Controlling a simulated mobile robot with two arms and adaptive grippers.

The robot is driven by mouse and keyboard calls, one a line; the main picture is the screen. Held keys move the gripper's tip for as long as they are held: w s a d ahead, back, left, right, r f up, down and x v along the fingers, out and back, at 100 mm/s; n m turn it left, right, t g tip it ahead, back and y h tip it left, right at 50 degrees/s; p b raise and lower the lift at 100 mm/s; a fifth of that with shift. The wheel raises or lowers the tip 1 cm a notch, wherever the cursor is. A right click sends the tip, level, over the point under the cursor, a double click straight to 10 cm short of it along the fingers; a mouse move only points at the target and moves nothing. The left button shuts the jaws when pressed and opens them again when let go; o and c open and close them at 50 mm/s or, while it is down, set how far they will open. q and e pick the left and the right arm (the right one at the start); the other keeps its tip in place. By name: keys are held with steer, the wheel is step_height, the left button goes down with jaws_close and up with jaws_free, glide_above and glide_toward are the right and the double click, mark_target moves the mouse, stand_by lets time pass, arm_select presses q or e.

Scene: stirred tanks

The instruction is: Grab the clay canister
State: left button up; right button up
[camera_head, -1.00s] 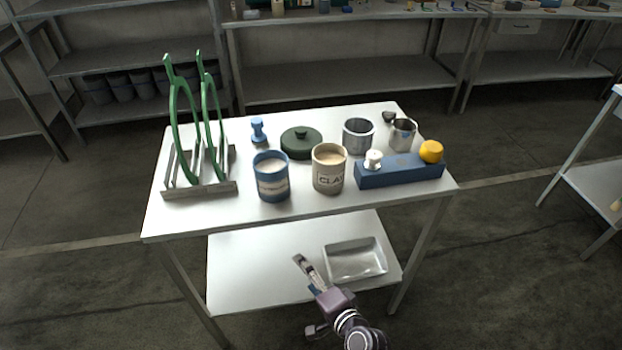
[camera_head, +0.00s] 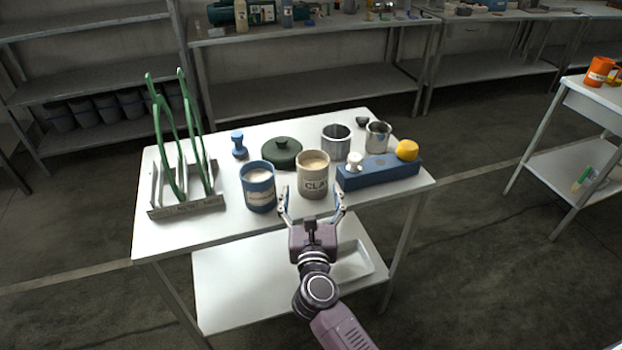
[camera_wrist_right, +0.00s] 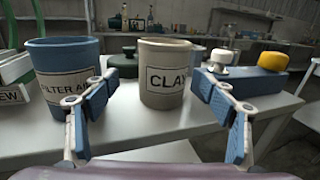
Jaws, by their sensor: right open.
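The clay canister (camera_head: 313,175) is a beige cup labelled CLAY, upright near the front edge of the white table. In the right wrist view the canister (camera_wrist_right: 165,75) stands ahead, between my fingers and beyond their tips. My right gripper (camera_head: 312,196) is open and empty, just in front of the canister at the table's front edge. In the right wrist view its fingers (camera_wrist_right: 160,95) are spread wide. The left gripper is not in view.
A blue filter aid canister (camera_head: 258,188) stands close on the left. A blue block (camera_head: 380,173) with white and yellow knobs lies close on the right. A dark green lid (camera_head: 282,153) and a metal cup (camera_head: 336,141) are behind. A rack (camera_head: 188,205) with green handles stands left.

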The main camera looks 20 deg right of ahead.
mark_target(313, 160)
steer(key=shift+w+d, duration=0.25)
steer(key=shift+w, duration=0.15)
steer(key=x, duration=0.2)
steer(key=p+x, duration=0.1)
steer(key=x, duration=0.3)
steer(key=shift+w+d+r, duration=0.1)
steer(key=shift+d+r, duration=0.05)
steer(key=shift+r, duration=0.1)
steer(key=shift+w+d+f, duration=0.1)
steer(key=shift+w+d, duration=0.05)
steer(key=shift+w, duration=0.25)
steer(key=shift+s, duration=0.1)
steer(key=c, duration=1.5)
steer(key=shift+c, duration=0.9)
steer(key=shift+r+p, duration=0.2)
steer(key=shift+p, duration=0.1)
